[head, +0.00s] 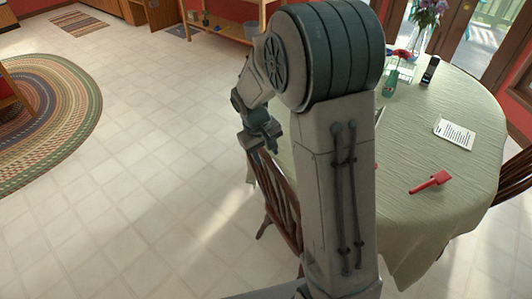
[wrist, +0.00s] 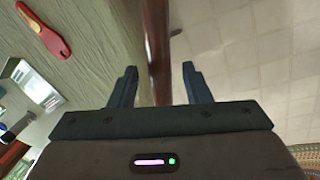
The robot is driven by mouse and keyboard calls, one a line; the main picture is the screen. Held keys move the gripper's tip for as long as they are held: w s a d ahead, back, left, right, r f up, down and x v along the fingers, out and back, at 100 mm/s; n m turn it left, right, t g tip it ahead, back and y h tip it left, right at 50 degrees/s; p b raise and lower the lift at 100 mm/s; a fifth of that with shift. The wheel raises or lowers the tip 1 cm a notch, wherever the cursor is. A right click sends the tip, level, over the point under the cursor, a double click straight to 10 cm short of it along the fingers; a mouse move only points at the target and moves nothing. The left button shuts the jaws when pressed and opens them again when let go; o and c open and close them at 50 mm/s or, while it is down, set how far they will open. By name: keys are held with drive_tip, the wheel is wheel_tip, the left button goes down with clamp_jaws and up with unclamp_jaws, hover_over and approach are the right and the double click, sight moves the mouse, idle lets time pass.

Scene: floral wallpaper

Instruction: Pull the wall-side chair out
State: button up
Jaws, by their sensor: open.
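A dark brown wooden chair (head: 277,196) stands at the near left side of the round table, partly hidden behind my arm. Another wooden chair (head: 515,178) is at the right edge of the head view, cut off by the frame. I cannot tell for certain which is the wall-side one. My gripper (head: 262,147) is at the top of the left chair's back. In the wrist view my gripper (wrist: 159,69) is open, and the chair's brown back rail (wrist: 156,45) runs between the two fingers in the picture. I see no clear contact on either finger.
The table (head: 455,190) has a pale green cloth, with a red object (head: 430,182), a white card (head: 455,133), a green bottle (head: 390,82) and a flower vase. Tiled floor (head: 130,190) is clear to the left, up to a braided rug (head: 50,110).

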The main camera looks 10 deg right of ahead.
drive_tip(key=shift+d+f, duration=0.1)
drive_tip(key=shift+f, duration=0.45)
clamp_jaws()
